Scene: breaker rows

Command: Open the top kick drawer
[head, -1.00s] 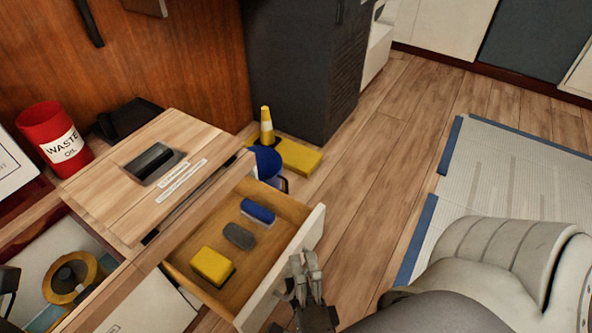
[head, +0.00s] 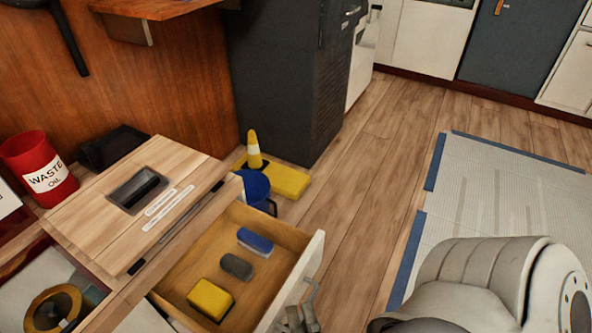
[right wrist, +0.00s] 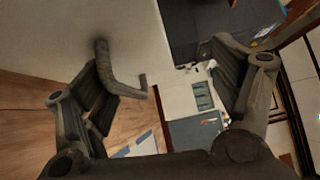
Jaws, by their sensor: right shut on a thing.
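The kick drawer (head: 200,263) stands pulled well out from the wooden-topped cabinet, with its white front (head: 308,262) facing right. Inside lie a yellow sponge-like block (head: 210,299), a grey block (head: 236,267) and a blue brush-like thing (head: 255,242). My right gripper (head: 300,319) is at the outer side of the drawer front, low in the head view and partly cut off by the edge. It is shut on the drawer handle (head: 313,288). The handle also shows beside a finger in the right wrist view (right wrist: 116,72). My left gripper is not in view.
A blue bucket (head: 253,188) and a yellow block with a cone (head: 287,181) stand on the floor beyond the drawer. A red waste oil bin (head: 38,170) stands left. Open wooden floor (head: 350,210) lies right of the drawer, beside a grey mat (head: 490,190).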

